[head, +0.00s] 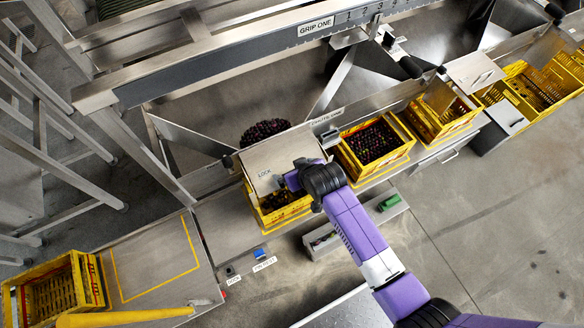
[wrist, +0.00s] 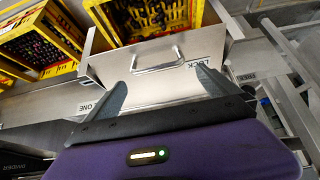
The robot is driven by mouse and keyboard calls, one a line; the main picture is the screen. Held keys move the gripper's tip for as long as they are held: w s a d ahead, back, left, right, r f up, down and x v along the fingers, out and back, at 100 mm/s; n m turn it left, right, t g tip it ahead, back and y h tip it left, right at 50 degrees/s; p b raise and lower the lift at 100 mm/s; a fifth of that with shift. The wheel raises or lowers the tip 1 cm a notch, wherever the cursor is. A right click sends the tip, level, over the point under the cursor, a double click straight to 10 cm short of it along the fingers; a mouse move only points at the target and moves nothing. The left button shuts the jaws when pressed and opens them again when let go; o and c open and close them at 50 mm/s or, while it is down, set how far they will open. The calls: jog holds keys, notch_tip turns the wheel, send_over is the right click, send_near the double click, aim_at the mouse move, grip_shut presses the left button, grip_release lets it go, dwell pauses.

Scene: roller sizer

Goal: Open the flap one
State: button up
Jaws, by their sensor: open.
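Flap one is a flat metal panel (head: 272,158) marked LOCK, beside the CHUTE ONE label (head: 325,118) in the head view. In the wrist view the flap (wrist: 150,87) fills the middle and carries a bent metal handle (wrist: 158,58). My gripper (wrist: 160,78) is open over the flap, its two grey fingers spread wide, with the handle just beyond the fingertips and apart from them. Nothing is between the fingers. In the head view my gripper (head: 290,181) is at the flap's right side, its fingertips hard to make out.
A yellow crate with dark fruit (head: 284,214) stands below the flap. Dark fruit (head: 266,131) is heaped behind it. Another filled yellow crate (head: 348,160) stands to the right. A grey box (head: 325,241) sits near my arm. Open floor lies at right.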

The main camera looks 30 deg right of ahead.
jog(key=v, duration=0.4)
jog(key=shift+s+r, duration=0.1)
jog(key=shift+r, duration=0.1)
dwell(0.4)
notch_tip(320, 180, up, 10)
jog(key=w+t, duration=0.1)
jog(key=t, duration=0.4)
jog(key=s+r+t, duration=0.1)
jog(key=s+r, duration=0.3)
jog(key=s, duration=0.6)
jog(key=s+r+t, duration=0.1)
jog(key=s+r, duration=0.4)
jog(key=s, duration=0.5)
jog(key=s+r+b, duration=0.1)
jog(key=s+r, duration=0.4)
jog(key=s, duration=0.5)
jog(key=shift+s+r+t, duration=0.25)
jog(key=shift+s+t, duration=0.15)
